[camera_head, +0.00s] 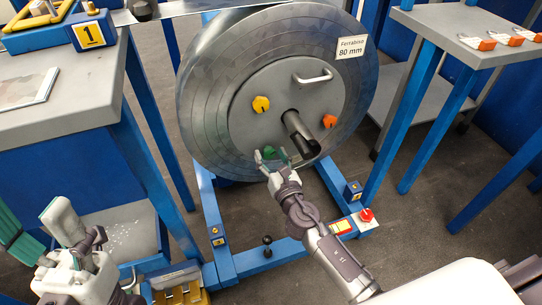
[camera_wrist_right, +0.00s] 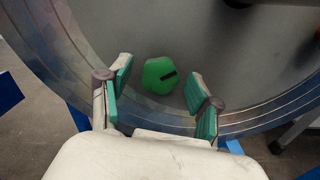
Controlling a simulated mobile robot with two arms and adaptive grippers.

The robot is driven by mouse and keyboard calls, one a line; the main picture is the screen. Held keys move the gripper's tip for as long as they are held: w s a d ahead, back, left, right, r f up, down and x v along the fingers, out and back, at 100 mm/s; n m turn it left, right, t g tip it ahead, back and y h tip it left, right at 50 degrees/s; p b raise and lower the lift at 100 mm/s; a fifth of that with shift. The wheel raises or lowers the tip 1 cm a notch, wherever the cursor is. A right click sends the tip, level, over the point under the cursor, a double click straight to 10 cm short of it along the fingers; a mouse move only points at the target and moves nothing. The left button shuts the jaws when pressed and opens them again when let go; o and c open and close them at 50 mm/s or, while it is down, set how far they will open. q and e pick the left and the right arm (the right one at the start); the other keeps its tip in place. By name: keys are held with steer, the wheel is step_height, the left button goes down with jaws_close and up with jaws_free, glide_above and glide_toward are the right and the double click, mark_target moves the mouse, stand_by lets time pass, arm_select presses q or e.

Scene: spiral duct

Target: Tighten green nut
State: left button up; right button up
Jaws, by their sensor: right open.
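The green nut (camera_head: 270,152) sits on the lower part of the grey disc face of the large metal coil. In the right wrist view the green nut (camera_wrist_right: 160,75) shows whole, with a dark bar mark on it, between and beyond the fingertips. My right gripper (camera_head: 272,160) is open in front of the nut, one finger to each side; in the wrist view its teal-padded fingers (camera_wrist_right: 160,88) stand apart from it.
The disc (camera_head: 285,75) also carries a yellow nut (camera_head: 261,104), an orange nut (camera_head: 329,121), a handle (camera_head: 313,78) and a central shaft (camera_head: 299,131). A blue stand (camera_head: 283,249) holds the coil. Workbenches stand left (camera_head: 60,90) and right (camera_head: 480,45).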

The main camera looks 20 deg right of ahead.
steer(key=c, duration=1.1)
steer(key=shift+c, duration=0.2)
